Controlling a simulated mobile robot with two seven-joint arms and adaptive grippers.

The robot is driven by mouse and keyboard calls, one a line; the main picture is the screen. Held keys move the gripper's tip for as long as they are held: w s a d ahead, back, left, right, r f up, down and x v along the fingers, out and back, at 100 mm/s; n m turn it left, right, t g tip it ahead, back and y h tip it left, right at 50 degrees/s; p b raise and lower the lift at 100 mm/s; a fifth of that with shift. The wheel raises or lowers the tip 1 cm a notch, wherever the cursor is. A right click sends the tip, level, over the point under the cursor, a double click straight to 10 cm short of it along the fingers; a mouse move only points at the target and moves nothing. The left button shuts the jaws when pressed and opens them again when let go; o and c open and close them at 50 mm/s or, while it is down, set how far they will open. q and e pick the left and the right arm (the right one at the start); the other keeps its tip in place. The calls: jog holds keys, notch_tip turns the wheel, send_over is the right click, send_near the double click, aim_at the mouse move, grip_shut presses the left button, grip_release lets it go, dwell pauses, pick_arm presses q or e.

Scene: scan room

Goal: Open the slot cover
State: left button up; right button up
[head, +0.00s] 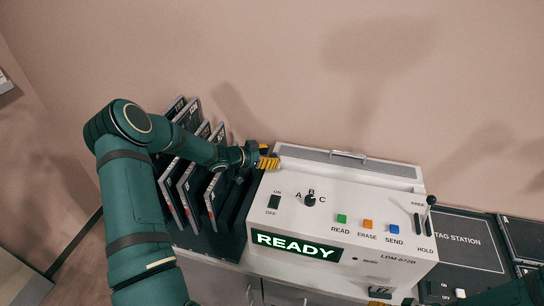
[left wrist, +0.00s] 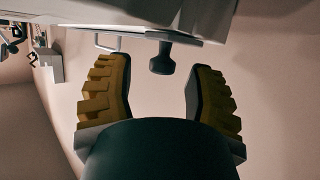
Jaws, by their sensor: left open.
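A white machine (head: 340,215) with a lit READY display (head: 297,246) stands against the wall. A long grey panel (head: 385,168) with a bar handle (head: 347,155) runs along its top back edge; it looks shut and seems to be the slot cover. My left gripper (head: 266,156) is at the machine's back left corner, open, with yellow fingers. In the left wrist view a dark knob (left wrist: 162,58) shows between and slightly beyond the fingertips, apart from both. A pale bar handle (left wrist: 105,41) shows to its left.
Several upright cartridges (head: 190,190) stand in a dark rack left of the machine, beneath my left arm. A lever (head: 429,212) rises at the machine's right end. A dark TAG STATION panel (head: 460,242) lies to the right. The wall is close behind.

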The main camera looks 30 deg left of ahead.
pick_arm(q)
jog(key=v, duration=0.6)
jog(key=shift+s, duration=0.15)
dwell(0.4)
